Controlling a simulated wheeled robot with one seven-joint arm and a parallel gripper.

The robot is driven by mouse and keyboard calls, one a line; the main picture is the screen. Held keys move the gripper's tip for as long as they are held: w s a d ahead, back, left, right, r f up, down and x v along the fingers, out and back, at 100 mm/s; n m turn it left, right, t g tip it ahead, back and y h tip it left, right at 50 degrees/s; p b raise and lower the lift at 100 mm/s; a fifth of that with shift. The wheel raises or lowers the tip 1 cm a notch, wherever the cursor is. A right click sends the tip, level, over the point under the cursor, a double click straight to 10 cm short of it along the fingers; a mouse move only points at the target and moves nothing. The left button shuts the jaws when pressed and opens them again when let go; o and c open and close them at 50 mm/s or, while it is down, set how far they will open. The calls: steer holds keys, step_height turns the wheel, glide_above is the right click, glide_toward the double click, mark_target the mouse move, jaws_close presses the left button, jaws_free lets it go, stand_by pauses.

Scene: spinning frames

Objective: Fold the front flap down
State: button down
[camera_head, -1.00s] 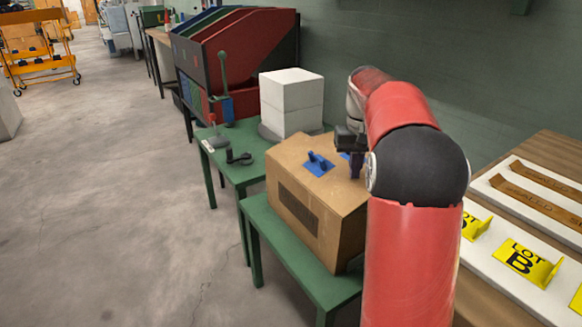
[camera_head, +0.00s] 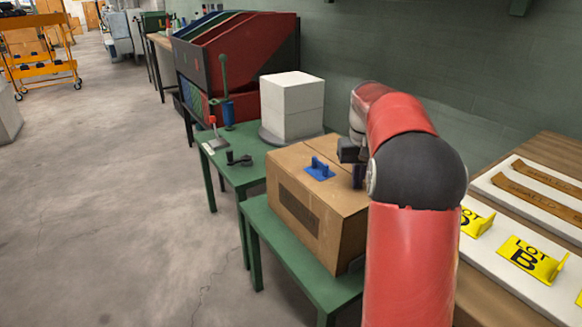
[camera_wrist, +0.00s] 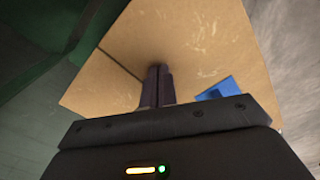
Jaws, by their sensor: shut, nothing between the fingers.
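The cardboard box (camera_head: 330,222) stands on a low green table, its top panels lying about flat. A blue handle piece (camera_head: 319,169) sits on the top, left of my gripper. My gripper (camera_head: 358,184) is shut and empty, pointing down at the right part of the box top. In the wrist view the closed fingertips (camera_wrist: 157,70) are at or just above the cardboard (camera_wrist: 190,40), close to a seam between panels; I cannot tell if they touch. Part of the blue piece (camera_wrist: 220,89) shows to their right. My arm hides the box's right side.
The green table behind holds a white block (camera_head: 291,105), a black crank-like part (camera_head: 238,159) and a small stand (camera_head: 216,142). At right, a wooden table carries yellow lot signs (camera_head: 533,260). The floor (camera_head: 120,210) at left is clear.

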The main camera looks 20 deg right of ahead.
steer(key=shift+d+r+p, duration=0.35)
steer(key=shift+r+p, duration=0.35)
steer(key=shift+p, duration=0.3)
step_height(320, 180, up, 6)
steer(key=shift+a+r, duration=0.15)
steer(key=shift+r, duration=0.1)
